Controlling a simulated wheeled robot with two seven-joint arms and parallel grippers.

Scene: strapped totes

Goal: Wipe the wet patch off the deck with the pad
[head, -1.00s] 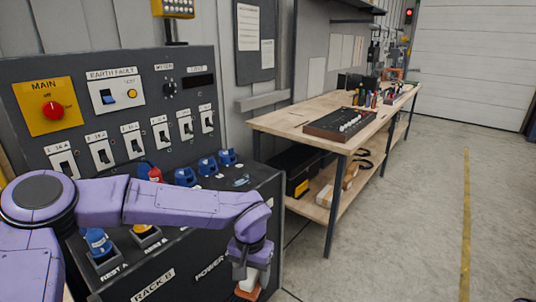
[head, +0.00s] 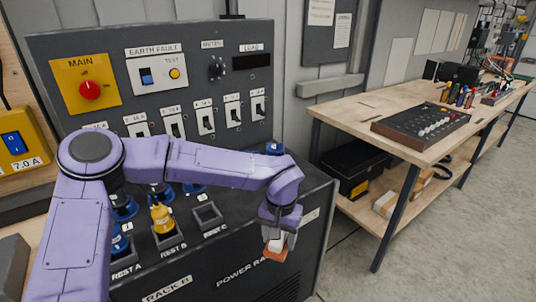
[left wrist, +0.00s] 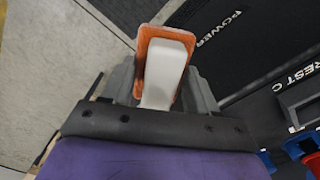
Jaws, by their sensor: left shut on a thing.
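My left gripper (head: 277,238) is shut on the white handle of the pad (head: 274,254). The pad has an orange face and hangs in front of the rack near its front right edge, by the POWER RACK label. In the left wrist view the pad (left wrist: 143,62) sits between the jaws (left wrist: 160,90), with the floor to the left and the rack front to the right. The deck (head: 312,183) is the dark top of the rack, partly hidden by my left arm. I cannot make out the wet patch now. My right gripper is not in view.
On the deck, a blue plug (head: 119,240) stands in REST A and a yellow plug (head: 162,219) in REST B; REST C (head: 207,215) is empty. Another blue plug (head: 274,148) shows behind my arm. A switch panel (head: 200,85) rises behind. A workbench (head: 345,108) stands right.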

